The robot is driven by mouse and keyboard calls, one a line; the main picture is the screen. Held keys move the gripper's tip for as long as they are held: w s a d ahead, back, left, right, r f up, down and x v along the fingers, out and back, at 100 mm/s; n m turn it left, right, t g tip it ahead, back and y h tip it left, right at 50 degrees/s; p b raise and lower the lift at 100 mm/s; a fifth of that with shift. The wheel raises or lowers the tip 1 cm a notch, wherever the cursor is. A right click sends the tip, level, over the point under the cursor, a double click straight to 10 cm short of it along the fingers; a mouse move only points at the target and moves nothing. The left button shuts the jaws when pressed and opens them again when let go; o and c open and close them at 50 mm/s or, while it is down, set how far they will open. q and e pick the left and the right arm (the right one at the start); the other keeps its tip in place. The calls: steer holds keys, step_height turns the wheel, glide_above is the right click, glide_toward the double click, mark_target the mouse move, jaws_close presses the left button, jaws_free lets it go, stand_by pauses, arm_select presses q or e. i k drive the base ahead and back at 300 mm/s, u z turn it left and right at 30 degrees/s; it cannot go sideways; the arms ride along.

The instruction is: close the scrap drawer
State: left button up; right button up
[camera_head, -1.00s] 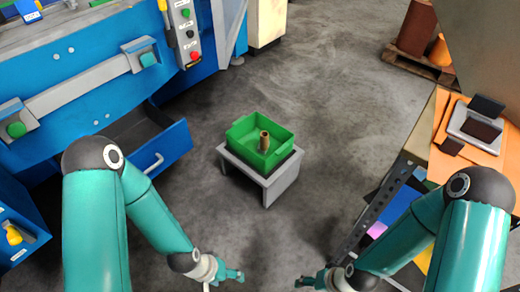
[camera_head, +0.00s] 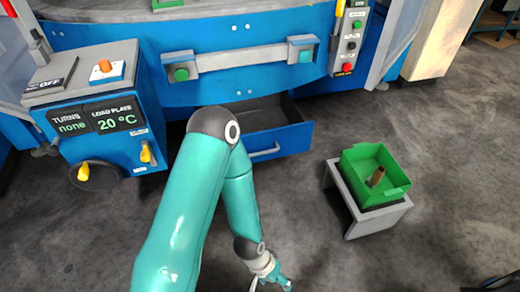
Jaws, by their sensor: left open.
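The scrap drawer (camera_head: 292,140) is a blue-fronted drawer with a grey handle, low in the blue machine. It stands pulled out, and its dark inside shows behind the front. My left arm crosses in front of the drawer's left part and hides some of it. My left gripper (camera_head: 283,284) is open at the bottom edge of the view, below the drawer front and apart from it, with nothing seen in it. My right gripper is out of view.
A green bin (camera_head: 400,186) holding a brown cylinder (camera_head: 376,176) sits on a grey stand (camera_head: 377,220) to the right of the drawer. A control box (camera_head: 100,120) with a display stands at the left. Dark floor between drawer and stand is clear.

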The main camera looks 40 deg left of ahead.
mark_target(271, 126)
steer(key=z, duration=1.5)
steer(key=i, duration=0.1)
steer(key=u, duration=2.6)
